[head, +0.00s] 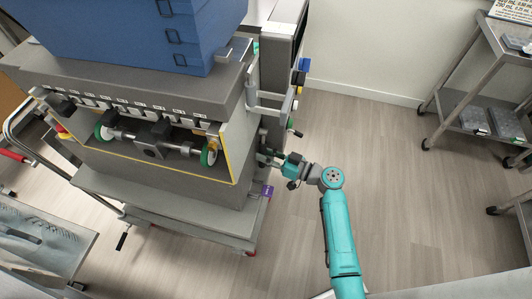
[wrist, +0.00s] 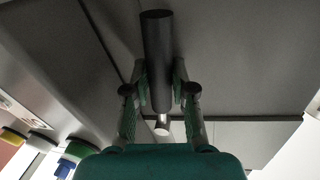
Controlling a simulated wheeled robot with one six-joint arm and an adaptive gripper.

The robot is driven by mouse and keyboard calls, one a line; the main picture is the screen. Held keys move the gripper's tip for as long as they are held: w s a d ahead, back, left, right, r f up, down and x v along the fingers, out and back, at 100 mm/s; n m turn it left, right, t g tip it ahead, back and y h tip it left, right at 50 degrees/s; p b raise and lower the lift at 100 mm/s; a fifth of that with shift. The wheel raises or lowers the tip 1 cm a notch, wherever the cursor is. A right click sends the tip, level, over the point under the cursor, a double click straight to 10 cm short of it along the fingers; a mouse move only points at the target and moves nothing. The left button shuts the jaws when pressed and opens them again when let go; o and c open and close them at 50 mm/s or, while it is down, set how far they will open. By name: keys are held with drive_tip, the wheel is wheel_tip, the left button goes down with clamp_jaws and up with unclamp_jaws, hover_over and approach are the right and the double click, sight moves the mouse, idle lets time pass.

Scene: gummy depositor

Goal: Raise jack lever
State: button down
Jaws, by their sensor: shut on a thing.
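A black cylindrical lever handle (wrist: 157,50) with a short metal rod end below it stands in the middle of the wrist view; I take it for the jack lever. My gripper (wrist: 159,82) is shut on it, one finger on each side. In the head view my gripper (head: 268,156) reaches the right side of the grey depositor (head: 165,190), and the machine's edge and the gripper hide the held handle there. I cannot tell the lever's angle.
Another black-tipped handle (head: 297,133) sticks out just above my gripper. Blue and yellow buttons (head: 301,72) line the machine's right side. A purple tag (head: 267,191) hangs below. A metal cart (head: 470,110) stands at far right. The floor (head: 410,190) between is clear.

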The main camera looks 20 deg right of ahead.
sight(249, 160)
drive_tip(key=s+m, duration=0.1)
drive_tip(key=s+a+r+m, duration=0.1)
drive_tip(key=m, duration=0.1)
drive_tip(key=shift+a, duration=0.3)
drive_tip(key=s+r+m, duration=0.1)
drive_tip(key=s+a+r+m+g, duration=0.1)
drive_tip(key=m, duration=0.1)
drive_tip(key=shift+a, duration=0.15)
drive_tip(key=r+m, duration=0.1)
drive_tip(key=s+a+r+m+g, duration=0.1)
drive_tip(key=m, duration=0.1)
drive_tip(key=shift+r, duration=0.15)
drive_tip(key=shift+s+a+r+m+g, duration=0.1)
drive_tip(key=shift+s+r+m+g, duration=0.15)
drive_tip(key=shift+r+m, duration=0.45)
drive_tip(key=shift+s+a+r+m+g, duration=0.15)
drive_tip(key=shift+r+m+g, duration=0.1)
drive_tip(key=shift+r+m, duration=0.4)
drive_tip(key=shift+f+m, duration=0.15)
drive_tip(key=shift+m, duration=0.1)
drive_tip(key=c, duration=0.9)
unclamp_jaws()
drive_tip(key=shift+d, duration=0.1)
drive_tip(key=shift+c, duration=0.2)
drive_tip(key=v, duration=1.2)
